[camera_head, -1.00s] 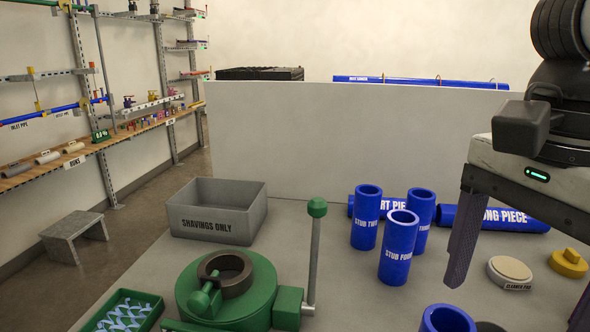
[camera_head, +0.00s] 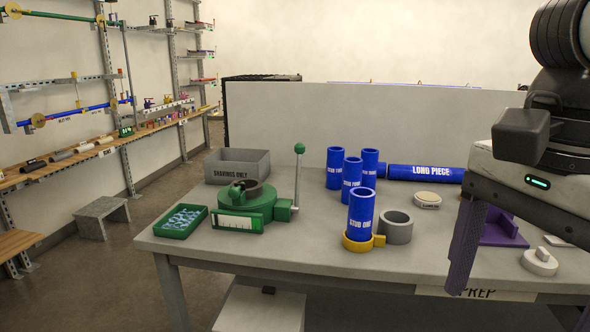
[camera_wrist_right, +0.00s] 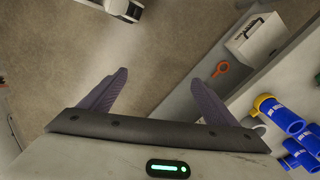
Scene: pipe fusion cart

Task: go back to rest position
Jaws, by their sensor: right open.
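My right gripper (camera_head: 524,300) hangs at the right of the head view, in front of the table's right part. Its two dark fingers are spread wide with nothing between them. In the right wrist view its open fingers (camera_wrist_right: 158,78) have bare floor behind them. My left gripper is out of the head view. A white and dark piece at the top edge of the right wrist view (camera_wrist_right: 128,8) looks like part of it, cut off and too small to judge.
The prep table (camera_head: 300,258) stands ahead. It bears blue stub one (camera_head: 361,215) in a yellow ring, other stubs, a long blue pipe (camera_head: 425,173), a green clamp (camera_head: 248,203), a green tray (camera_head: 181,222) and a grey shavings box (camera_head: 237,166). A stool (camera_head: 100,216) stands left on open floor.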

